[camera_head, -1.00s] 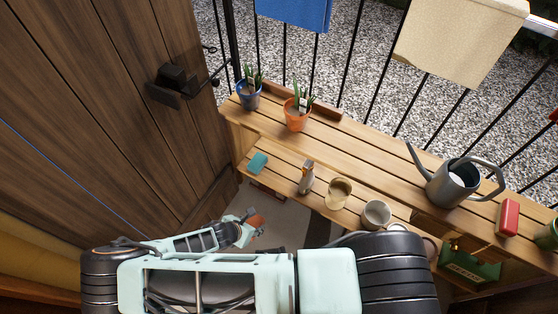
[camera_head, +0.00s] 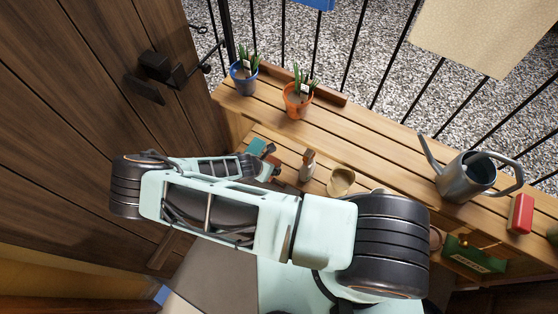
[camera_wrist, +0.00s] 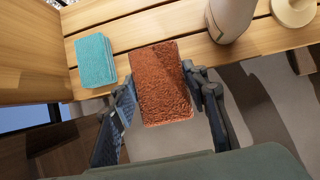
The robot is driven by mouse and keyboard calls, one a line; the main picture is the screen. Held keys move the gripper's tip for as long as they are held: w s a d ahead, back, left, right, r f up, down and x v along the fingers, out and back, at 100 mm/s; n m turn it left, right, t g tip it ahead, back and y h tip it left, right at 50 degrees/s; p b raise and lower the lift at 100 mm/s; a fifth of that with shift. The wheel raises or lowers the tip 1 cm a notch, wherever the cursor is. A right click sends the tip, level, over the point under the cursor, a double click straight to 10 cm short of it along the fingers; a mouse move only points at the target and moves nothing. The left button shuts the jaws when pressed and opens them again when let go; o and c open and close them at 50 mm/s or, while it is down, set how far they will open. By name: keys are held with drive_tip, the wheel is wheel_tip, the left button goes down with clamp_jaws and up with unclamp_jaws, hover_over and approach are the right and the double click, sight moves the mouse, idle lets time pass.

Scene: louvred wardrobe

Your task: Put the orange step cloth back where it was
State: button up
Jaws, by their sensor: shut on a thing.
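The orange step cloth (camera_wrist: 162,84) is a rust-orange, rough-textured block in the wrist view. My gripper (camera_wrist: 160,92) is shut on it, with one finger on each side. The cloth is at the front edge of the lower bench step (camera_wrist: 135,38), its far part overlapping the planks in view. I cannot tell whether it touches the wood. In the head view my gripper (camera_head: 264,162) is at the step's left part and mostly hides the cloth. A teal sponge (camera_wrist: 95,60) lies on the step just left of the cloth; it also shows in the head view (camera_head: 257,146).
A spray bottle (camera_head: 307,165) stands close to the right of the cloth, then a beige pot (camera_head: 341,180). Potted plants and a watering can (camera_head: 465,176) stand on the upper step. A wooden door (camera_head: 95,110) is on the left. Planks between sponge and bottle look clear.

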drive_tip(key=w+d, duration=0.1)
drive_tip(key=w, duration=0.1)
drive_tip(key=w+d+f+b, duration=0.1)
drive_tip(key=w, duration=0.1)
drive_tip(key=w+d+b, duration=0.1)
drive_tip(key=w+d, duration=0.1)
drive_tip(key=shift+f, duration=0.4)
wheel_tip(320, 180, down, 5)
drive_tip(key=b, duration=0.2)
drive_tip(key=shift+b, duration=0.3)
drive_tip(key=shift+w+f, duration=0.15)
drive_tip(key=shift+f, duration=0.05)
drive_tip(key=shift+r, duration=0.1)
drive_tip(key=o, duration=1.1)
